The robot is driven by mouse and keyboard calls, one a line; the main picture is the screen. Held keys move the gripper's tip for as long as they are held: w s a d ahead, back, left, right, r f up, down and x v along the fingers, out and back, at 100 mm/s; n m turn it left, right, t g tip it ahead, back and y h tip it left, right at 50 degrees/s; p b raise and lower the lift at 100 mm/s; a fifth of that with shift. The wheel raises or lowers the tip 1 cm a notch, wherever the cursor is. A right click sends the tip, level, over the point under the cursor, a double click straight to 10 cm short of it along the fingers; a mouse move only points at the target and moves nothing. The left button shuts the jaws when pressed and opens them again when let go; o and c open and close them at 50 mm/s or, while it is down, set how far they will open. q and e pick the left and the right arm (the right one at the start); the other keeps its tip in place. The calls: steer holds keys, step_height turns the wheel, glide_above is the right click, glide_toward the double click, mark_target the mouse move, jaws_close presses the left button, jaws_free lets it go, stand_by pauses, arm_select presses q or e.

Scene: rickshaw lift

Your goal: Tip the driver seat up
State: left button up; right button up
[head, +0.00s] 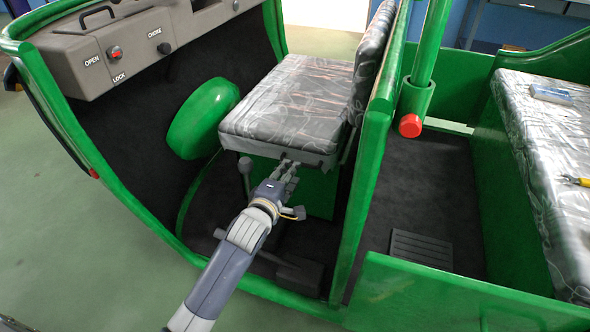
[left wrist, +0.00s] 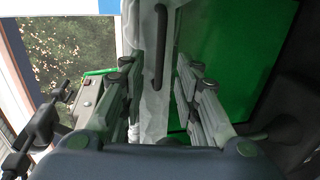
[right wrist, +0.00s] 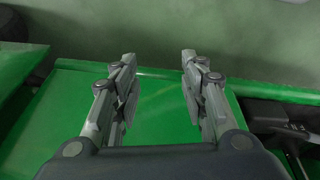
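The driver seat (head: 290,100) has a grey patterned cover and lies flat on its green base, with its backrest (head: 372,50) upright behind. My left gripper (head: 290,168) is at the seat's near lower edge. In the left wrist view, my left gripper (left wrist: 158,72) is open, and a black handle (left wrist: 161,48) on the pale seat edge shows between and beyond its fingers. I cannot tell contact there. My right gripper (right wrist: 157,60) is open and empty, facing a green panel (right wrist: 155,130). It is outside the head view.
A green rounded wheel cover (head: 203,118) and a grey dashboard (head: 120,50) lie left of the seat.

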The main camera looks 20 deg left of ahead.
arm_select(q)
steer(key=x, duration=0.4)
steer(key=shift+w+b, duration=0.2)
steer(key=shift+b, duration=0.15)
arm_select(e)
steer(key=v, duration=0.3)
steer(key=shift+r, duration=0.4)
arm_select(q)
jaws_close()
